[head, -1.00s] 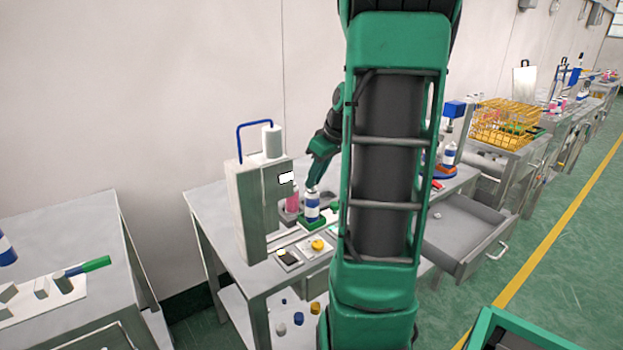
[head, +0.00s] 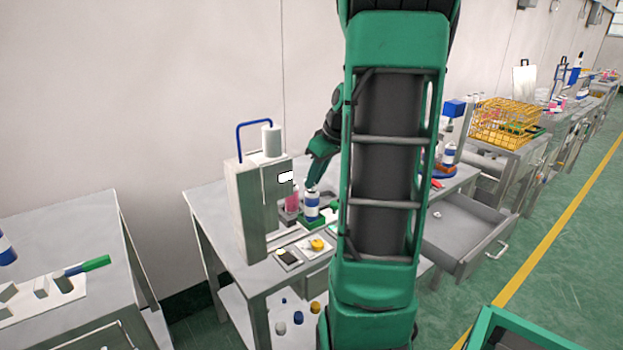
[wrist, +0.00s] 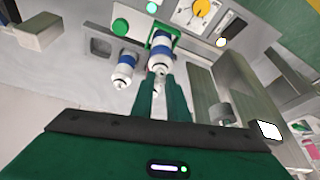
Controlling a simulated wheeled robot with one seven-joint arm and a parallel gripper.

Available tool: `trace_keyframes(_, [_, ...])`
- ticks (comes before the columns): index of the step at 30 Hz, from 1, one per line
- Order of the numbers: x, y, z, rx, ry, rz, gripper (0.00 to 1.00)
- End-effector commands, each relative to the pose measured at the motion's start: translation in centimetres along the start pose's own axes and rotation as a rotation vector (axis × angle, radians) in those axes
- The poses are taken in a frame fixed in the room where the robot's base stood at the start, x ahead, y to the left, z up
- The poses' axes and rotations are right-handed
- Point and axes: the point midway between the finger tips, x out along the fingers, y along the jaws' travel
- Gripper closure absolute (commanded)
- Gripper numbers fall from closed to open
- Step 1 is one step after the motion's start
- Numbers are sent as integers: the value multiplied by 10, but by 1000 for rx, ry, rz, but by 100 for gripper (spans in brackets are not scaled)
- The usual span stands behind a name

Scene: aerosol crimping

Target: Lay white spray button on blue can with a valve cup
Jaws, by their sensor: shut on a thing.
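A blue and white can (head: 312,207) stands upright in a green holder (head: 314,224) on the bench. It also shows in the wrist view (wrist: 160,43), with its top towards my fingertips. My gripper (head: 313,185) is right above this can, pointing down. In the wrist view my gripper (wrist: 160,84) is shut on a small white piece, the white spray button (wrist: 158,78), close to the can's top. Whether the button touches the valve cup is too small to tell. A second blue and white can (wrist: 124,70) stands beside it in the wrist view.
A grey press-like machine (head: 250,205) with a blue handle stands just left of the can. A pink bottle (head: 292,197) is close beside the can. A panel with a yellow knob (head: 317,245) lies in front. An open drawer (head: 465,230) is at right.

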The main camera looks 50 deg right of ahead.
Motion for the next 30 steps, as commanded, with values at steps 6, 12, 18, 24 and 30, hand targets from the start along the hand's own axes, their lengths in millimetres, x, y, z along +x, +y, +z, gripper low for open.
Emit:
trace_keyframes(6, [0,0,0,0,0,0,100])
trace_keyframes(12, [0,0,0,0,0,0,64])
trace_keyframes(18, [0,0,0,0,0,0,64])
trace_keyframes(24, [0,0,0,0,0,0,64])
trace_keyframes(30, [-2,0,-1,0,0,1,64])
